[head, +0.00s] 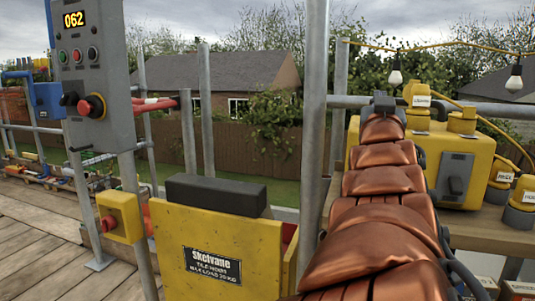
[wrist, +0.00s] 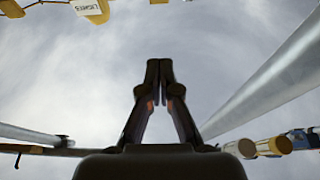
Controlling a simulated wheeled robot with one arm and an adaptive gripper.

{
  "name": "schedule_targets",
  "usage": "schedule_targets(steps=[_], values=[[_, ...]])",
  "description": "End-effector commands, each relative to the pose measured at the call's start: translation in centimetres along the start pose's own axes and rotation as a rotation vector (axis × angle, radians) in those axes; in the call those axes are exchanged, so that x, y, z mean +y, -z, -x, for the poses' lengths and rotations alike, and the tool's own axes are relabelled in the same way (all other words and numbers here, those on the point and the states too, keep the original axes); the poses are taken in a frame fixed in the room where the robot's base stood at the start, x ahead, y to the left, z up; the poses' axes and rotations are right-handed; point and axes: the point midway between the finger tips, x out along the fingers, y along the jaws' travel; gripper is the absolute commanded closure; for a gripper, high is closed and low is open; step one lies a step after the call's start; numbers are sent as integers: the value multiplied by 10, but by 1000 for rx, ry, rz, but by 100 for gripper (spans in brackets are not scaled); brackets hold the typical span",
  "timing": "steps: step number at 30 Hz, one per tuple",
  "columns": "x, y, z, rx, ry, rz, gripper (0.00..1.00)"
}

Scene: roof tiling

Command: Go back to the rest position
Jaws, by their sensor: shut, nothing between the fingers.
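My gripper (wrist: 160,66) is shut and empty in the wrist view, its two dark fingers meeting at the tips against cloudy sky. In the head view my copper-coloured arm stretches away from me at the right, and the dark gripper (head: 384,103) shows small at its far end. It stands in front of the hedge, just left of the yellow power box (head: 465,160). The fingers are too small there to make out.
A scaffold pole (head: 314,120) stands close left of my arm. Left of it are the yellow tile hoist (head: 215,245) and a grey control box (head: 90,70) reading 062. Bulbs (head: 395,76) hang from a yellow cable at upper right. Wooden decking (head: 35,240) lies clear at left.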

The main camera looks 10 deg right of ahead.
Motion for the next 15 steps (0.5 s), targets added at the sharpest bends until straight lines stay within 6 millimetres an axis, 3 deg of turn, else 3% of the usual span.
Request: schedule_targets(steps=[2, 8, 15], values=[[0, 4, -4, -40, 0, -4, 100], [6, -11, -5, -257, -3, -7, 100], [12, -40, 19, -563, 6, 3, 100]])
